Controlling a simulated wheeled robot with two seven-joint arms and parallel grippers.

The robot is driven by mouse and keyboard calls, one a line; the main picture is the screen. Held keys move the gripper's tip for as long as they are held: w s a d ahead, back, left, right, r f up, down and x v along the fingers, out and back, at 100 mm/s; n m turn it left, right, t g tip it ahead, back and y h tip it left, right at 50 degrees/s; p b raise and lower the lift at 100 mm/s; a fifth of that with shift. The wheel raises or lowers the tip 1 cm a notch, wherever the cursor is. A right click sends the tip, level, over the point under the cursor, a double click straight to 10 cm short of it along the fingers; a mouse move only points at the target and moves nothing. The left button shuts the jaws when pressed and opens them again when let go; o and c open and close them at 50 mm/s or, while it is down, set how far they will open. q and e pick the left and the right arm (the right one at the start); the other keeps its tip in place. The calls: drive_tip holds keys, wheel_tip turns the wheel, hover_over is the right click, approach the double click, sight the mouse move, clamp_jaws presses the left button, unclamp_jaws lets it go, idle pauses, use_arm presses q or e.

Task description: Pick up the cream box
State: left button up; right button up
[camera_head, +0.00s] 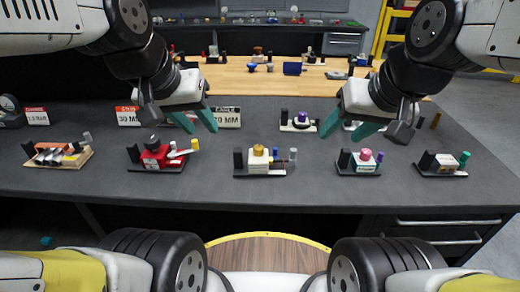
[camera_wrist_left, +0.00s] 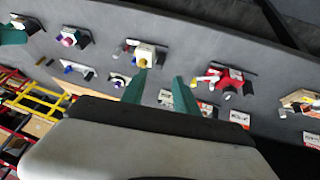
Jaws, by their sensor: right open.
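The cream box (camera_head: 257,162) has a gold knob on top and sits on a dark base near the front middle of the grey table. In the left wrist view the cream box (camera_wrist_left: 145,53) shows just beyond my left fingertips. My left gripper (camera_head: 202,130) is open and empty, above the table to the left of the box. Its two teal fingers also stand apart in the left wrist view (camera_wrist_left: 157,84). My right gripper (camera_head: 348,130) is open and empty, to the right of the cream box and above the table.
A red valve unit (camera_head: 156,158) stands left of the cream box. A white unit with a pink knob (camera_head: 364,162) stands to its right. Other units and sign cards (camera_head: 228,117) line the table. The strip between the box and the front edge is clear.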

use_arm(q)
drive_tip(key=w+d+f+g, duration=0.1)
drive_tip(key=w+f+g, duration=0.15)
drive_tip(key=w, duration=0.75)
drive_tip(key=n+g+y, duration=0.1)
drive_tip(key=g+y, duration=0.1)
drive_tip(key=g, duration=0.1)
hover_over(238, 149)
wheel_tip(238, 149, down, 8)
wheel_tip(238, 149, down, 12)
drive_tip(key=shift+s+a+f, duration=0.1)
drive_tip(key=shift+s+f, duration=0.05)
drive_tip(key=shift+f, duration=0.1)
clamp_jaws()
idle(0.5)
